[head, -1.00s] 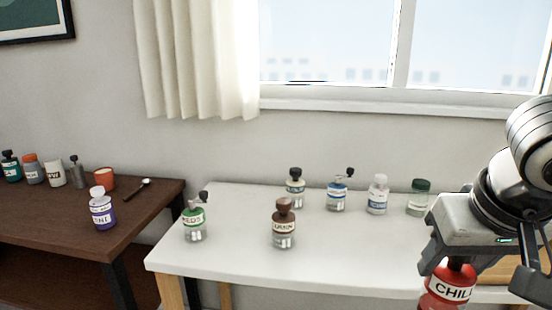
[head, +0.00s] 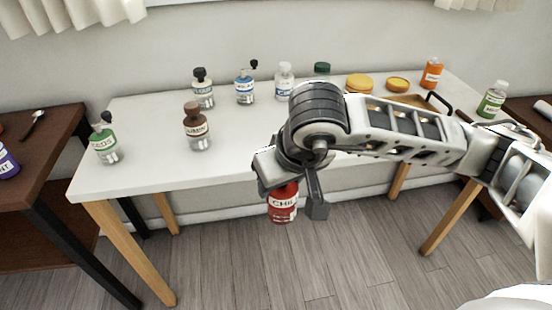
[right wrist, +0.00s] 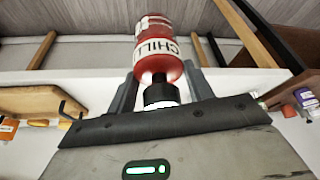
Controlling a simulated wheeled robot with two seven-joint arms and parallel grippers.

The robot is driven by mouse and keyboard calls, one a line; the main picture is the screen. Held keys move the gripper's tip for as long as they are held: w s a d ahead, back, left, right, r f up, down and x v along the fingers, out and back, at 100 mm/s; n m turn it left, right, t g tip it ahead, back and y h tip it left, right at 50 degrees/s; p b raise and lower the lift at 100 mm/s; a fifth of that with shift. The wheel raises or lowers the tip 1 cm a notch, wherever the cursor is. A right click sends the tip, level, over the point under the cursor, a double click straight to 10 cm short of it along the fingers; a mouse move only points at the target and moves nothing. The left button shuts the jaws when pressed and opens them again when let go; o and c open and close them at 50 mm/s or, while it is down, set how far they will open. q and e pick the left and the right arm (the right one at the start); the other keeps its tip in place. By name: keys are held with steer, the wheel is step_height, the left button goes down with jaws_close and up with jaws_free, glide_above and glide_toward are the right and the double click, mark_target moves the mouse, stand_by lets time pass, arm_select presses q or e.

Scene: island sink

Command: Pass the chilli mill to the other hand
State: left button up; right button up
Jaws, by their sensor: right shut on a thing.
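The chilli mill (head: 283,205) is a red bottle with a white label reading "CHIL". My right gripper (head: 296,195) is shut on it and holds it in the air in front of the white table's front edge, above the floor. In the right wrist view the mill (right wrist: 158,45) sits between the two fingers of my right gripper (right wrist: 165,85), with its dark end toward the palm. In the head view the top of the mill is hidden by the gripper. My left gripper is not in view.
The white table (head: 140,165) carries a cumin bottle (head: 197,128), a green-labelled bottle (head: 105,142) and several other bottles along the back. A wooden tray (head: 425,102) is at its right. A dark table (head: 60,165) stands at left. Floor space in front is clear.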

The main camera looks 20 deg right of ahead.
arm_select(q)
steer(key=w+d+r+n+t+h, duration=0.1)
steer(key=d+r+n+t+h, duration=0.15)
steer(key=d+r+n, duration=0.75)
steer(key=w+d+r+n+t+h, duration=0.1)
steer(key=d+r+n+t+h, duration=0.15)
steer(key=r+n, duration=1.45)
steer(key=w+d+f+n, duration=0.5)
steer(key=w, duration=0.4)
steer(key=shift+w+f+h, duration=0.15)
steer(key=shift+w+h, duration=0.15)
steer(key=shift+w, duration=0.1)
arm_select(e)
steer(key=w+a+r+n+y, duration=0.1)
steer(key=a+r+n, duration=0.2)
steer(key=a, duration=0.4)
steer(key=w+a+r+n+g+y, duration=0.1)
steer(key=a+r+n, duration=0.3)
steer(key=a, duration=0.3)
steer(key=shift+w+a+r, duration=0.2)
steer(key=shift+w+r, duration=0.05)
steer(key=shift+r, duration=0.4)
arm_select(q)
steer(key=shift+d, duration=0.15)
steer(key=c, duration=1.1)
arm_select(e)
steer(key=o, duration=1.4)
